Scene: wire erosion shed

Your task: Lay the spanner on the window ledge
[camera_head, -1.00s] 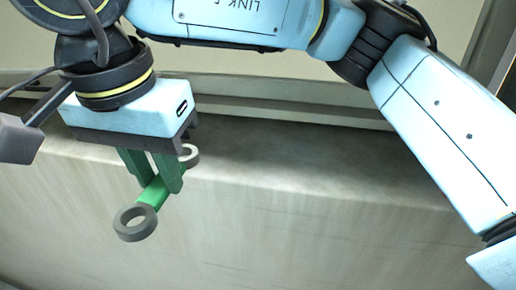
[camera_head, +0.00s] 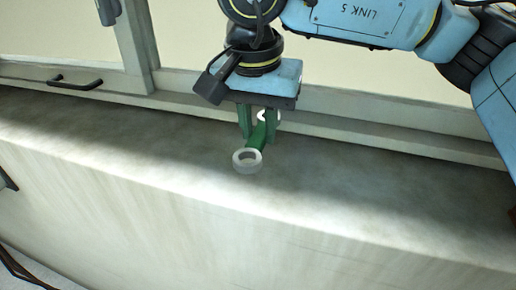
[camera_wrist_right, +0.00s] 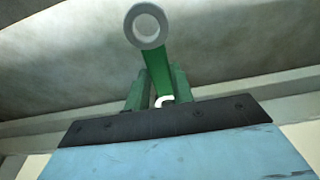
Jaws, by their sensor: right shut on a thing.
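The window ledge (camera_head: 370,185) is a grey stone-like slab under the window frame. The spanner appears over the ledge in the head view; I cannot tell whether it touches. In the right wrist view the spanner (camera_wrist_right: 155,65) sticks out from between the green fingers, its ring in front of the ledge (camera_wrist_right: 235,40). My left gripper is not in view.
The window frame (camera_head: 390,110) runs along the back of the ledge, with an upright post (camera_head: 135,45) and a dark handle (camera_head: 75,82) at the left. The ledge is bare on both sides of the spanner. Its front edge drops to a pale wall (camera_head: 200,230).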

